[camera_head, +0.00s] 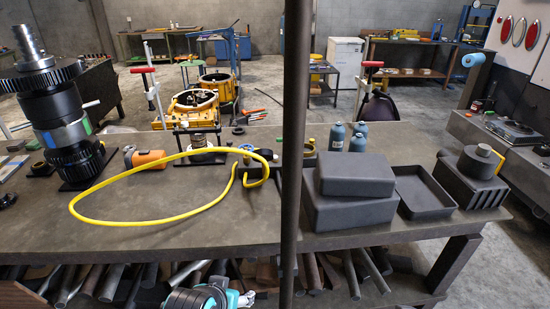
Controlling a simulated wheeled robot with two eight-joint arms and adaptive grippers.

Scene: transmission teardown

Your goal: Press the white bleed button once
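I cannot make out a white bleed button for certain. A pale peg (91,104) sticks out to the right from the tall dark gear assembly (48,110) at the left of the workbench. A yellow hose (150,222) lies in a wide loop on the bench, with its hooked end near the middle. A grey and teal part of my arm with a pale, finger-like tip (244,299) shows at the bottom edge, below the bench front. It seems to be my left one, but its opening is not clear. My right gripper is not in view.
A dark vertical post (292,140) cuts through the view. An orange tool (149,159) lies beside the hose. Grey bottles (337,137), dark boxes (355,175), an open tray (424,192) and a finned block (468,180) fill the right side. The bench's front left is clear.

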